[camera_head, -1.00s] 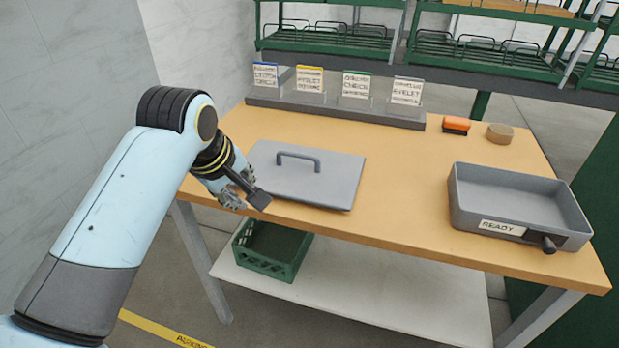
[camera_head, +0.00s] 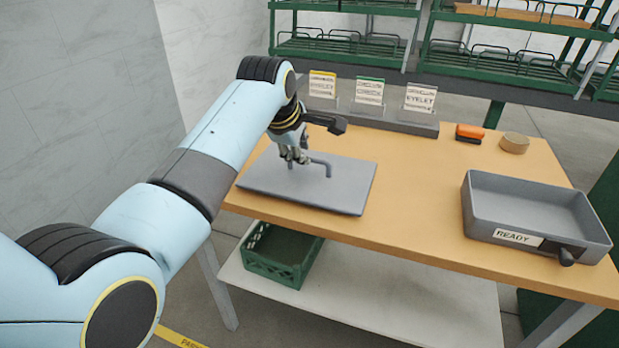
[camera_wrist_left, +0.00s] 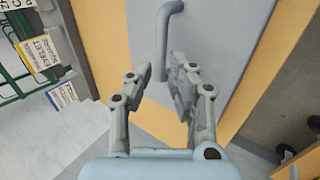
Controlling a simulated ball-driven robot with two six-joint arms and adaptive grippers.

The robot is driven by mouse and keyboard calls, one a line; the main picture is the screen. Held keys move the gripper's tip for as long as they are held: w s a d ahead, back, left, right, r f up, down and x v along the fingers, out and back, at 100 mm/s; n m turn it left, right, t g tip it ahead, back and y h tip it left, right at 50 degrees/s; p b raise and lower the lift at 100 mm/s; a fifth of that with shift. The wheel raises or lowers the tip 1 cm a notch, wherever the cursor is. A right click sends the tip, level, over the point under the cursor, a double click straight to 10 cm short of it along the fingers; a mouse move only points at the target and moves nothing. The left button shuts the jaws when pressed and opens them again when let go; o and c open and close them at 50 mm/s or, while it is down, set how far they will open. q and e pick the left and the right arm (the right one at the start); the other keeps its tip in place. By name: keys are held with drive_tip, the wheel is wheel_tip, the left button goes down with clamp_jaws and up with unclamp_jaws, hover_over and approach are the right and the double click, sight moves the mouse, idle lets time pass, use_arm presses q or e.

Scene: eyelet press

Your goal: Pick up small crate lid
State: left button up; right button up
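The small crate lid (camera_head: 345,187) is a flat grey plate with a raised bar handle (camera_head: 322,163), lying on the wooden table. In the left wrist view the lid (camera_wrist_left: 215,40) lies beyond the fingers, and its handle (camera_wrist_left: 163,38) runs up from between the fingertips' direction. My left gripper (camera_head: 294,157) is above the lid, close to the left end of the handle. Whether a fingertip touches the handle cannot be told. My right gripper is not in view.
A grey tray (camera_head: 483,215) labelled READY stands at the table's right. An orange-and-black block (camera_head: 469,132) and a round tan piece (camera_head: 515,143) lie at the back right. A card holder (camera_head: 395,120) lines the back edge. A green crate (camera_head: 275,270) sits on the lower shelf.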

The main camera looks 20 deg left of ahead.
sight(309, 168)
use_arm(q)
drive_tip(key=x, duration=0.1)
drive_tip(key=b+x, duration=0.1)
drive_tip(key=x, duration=0.3)
drive_tip(key=shift+s+d+f, duration=0.1)
drive_tip(key=shift+d, duration=0.2)
clamp_jaws()
